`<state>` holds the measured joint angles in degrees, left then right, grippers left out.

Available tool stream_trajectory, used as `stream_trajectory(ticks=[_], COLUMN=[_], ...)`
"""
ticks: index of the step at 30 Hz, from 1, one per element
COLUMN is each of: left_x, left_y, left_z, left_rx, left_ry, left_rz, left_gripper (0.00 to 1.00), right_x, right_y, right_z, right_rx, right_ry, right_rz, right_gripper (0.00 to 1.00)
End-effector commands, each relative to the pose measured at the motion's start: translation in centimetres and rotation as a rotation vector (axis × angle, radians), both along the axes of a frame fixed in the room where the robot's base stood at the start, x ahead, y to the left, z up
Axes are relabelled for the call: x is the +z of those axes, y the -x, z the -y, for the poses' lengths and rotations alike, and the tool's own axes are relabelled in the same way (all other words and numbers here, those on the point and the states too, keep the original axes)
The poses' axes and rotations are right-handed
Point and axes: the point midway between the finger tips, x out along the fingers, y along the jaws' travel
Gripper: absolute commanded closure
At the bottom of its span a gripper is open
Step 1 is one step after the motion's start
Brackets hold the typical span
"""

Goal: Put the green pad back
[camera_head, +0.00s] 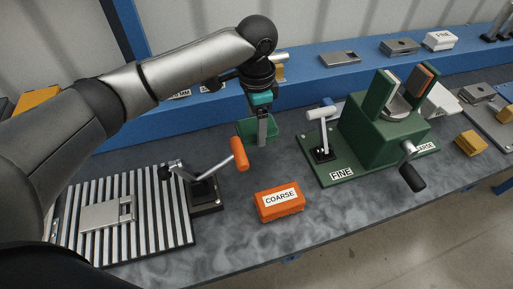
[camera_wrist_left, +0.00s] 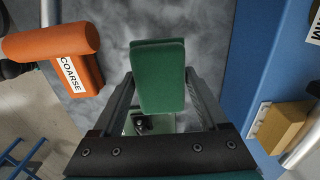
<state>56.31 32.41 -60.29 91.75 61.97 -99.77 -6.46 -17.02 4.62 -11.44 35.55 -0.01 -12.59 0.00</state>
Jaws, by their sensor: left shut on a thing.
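The green pad (camera_wrist_left: 158,75) is between the fingers of my left gripper (camera_wrist_left: 163,85), which is shut on it. In the head view the pad (camera_head: 243,131) shows partly behind the gripper (camera_head: 262,132), over the grey bench top. I cannot tell whether it touches the bench. A green fixture (camera_head: 372,135) stands to the right, on a base plate marked FINE. My right gripper is not in view.
A white-handled toggle clamp (camera_head: 321,135) stands right of my gripper. An orange COARSE block (camera_head: 279,203) lies in front. An orange-handled clamp (camera_head: 238,154) stands by a slotted plate (camera_head: 155,233). A blue shelf (camera_head: 310,75) with metal parts runs behind.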

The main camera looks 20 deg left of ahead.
Motion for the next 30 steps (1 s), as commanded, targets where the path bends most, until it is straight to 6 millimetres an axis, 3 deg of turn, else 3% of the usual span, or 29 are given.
stream_trajectory(ticks=[1, 8, 12, 17, 30], left_x=[-1.1, -3.0, -5.4, -7.2, -8.1], left_y=[0.0, 0.0, 0.0, 0.0, 0.0], left_z=[0.0, 0.1, 0.0, 0.0, 0.1], left_rx=[0.000, -0.001, -0.001, 0.000, -0.001], left_ry=[0.000, 0.001, 0.000, 0.000, 0.001], left_rz=[-0.001, 0.001, -0.001, -0.001, 0.001], left_gripper=[0.68, 0.68, 0.68, 0.68, 0.68], right_x=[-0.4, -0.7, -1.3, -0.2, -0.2], right_y=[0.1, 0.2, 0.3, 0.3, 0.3], right_z=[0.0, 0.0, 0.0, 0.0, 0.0], right_rx=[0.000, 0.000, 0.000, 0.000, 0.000], right_ry=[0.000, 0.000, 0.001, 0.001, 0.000], right_rz=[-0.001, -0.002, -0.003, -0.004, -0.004], right_gripper=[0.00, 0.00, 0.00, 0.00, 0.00])
